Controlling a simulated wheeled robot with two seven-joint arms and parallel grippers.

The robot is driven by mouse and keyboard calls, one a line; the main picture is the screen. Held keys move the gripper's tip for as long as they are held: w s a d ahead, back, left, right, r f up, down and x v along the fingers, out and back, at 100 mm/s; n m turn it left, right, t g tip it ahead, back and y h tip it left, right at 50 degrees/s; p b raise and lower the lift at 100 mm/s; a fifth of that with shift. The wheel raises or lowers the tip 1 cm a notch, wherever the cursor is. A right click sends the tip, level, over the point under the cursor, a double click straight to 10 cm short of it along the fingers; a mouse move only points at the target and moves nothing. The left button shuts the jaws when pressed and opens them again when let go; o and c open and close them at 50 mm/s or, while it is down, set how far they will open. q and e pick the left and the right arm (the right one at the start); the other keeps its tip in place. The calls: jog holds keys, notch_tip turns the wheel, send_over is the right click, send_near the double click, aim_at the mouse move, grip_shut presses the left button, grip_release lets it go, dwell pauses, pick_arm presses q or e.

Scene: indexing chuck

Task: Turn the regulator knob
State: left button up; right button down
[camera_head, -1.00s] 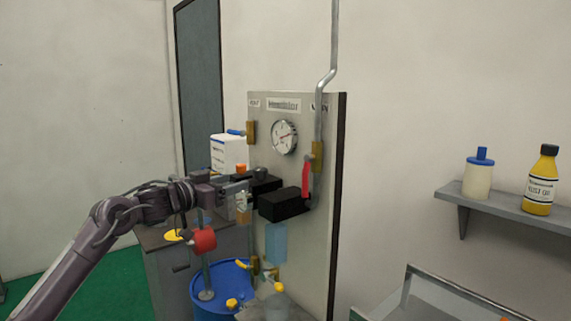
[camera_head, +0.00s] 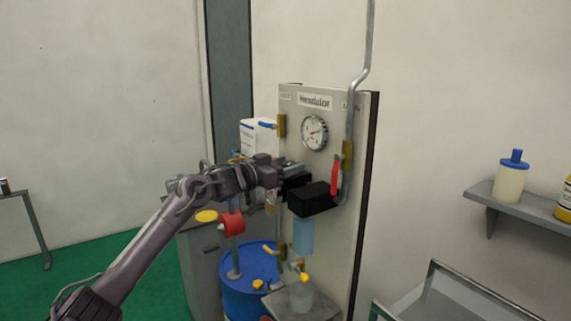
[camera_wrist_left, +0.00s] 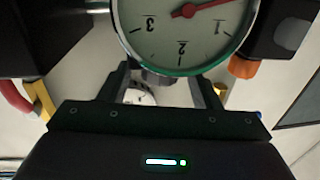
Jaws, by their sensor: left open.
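The upright panel (camera_head: 330,240) carries a round gauge (camera_head: 315,132) with a red needle, and the gauge (camera_wrist_left: 185,25) shows upside down in the left wrist view. My left gripper (camera_head: 296,166) is in front of the panel, below the gauge and beside two black boxes. In the left wrist view my left gripper (camera_wrist_left: 162,80) is open, its two fingers apart. A dark rounded part (camera_wrist_left: 156,78) shows between the fingertips, against the gauge's rim; I cannot tell whether it is the regulator knob or whether the fingers touch it. My right gripper is not in view.
A red lever (camera_head: 335,173) and a pipe (camera_head: 357,100) are at the panel's right. A black box (camera_head: 314,198) juts out close to my gripper. A blue drum (camera_head: 250,263) stands below. A shelf (camera_head: 530,208) with bottles is at the right.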

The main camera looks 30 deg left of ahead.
pick_arm(q)
jog(key=shift+c, duration=0.5)
jog(key=c, duration=0.9)
jog(key=shift+d+f+n+y+b, duration=0.1)
jog(key=shift+n+y+b, duration=0.3)
jog(key=shift+y, duration=0.2)
jog(key=shift+d+f+n+y+b, duration=0.1)
jog(key=shift+n+y+b, duration=0.25)
jog(key=shift+y, duration=0.25)
jog(key=shift+d+r+n+t+y+b, duration=0.1)
jog(key=shift+n+t+y+b, duration=0.1)
jog(key=shift+n+y, duration=0.6)
jog(key=shift+r+n+t+y+b, duration=0.15)
jog(key=shift+n+y, duration=0.3)
jog(key=shift+y, duration=0.65)
jog(key=o, duration=1)
jog(key=shift+s+f, duration=0.1)
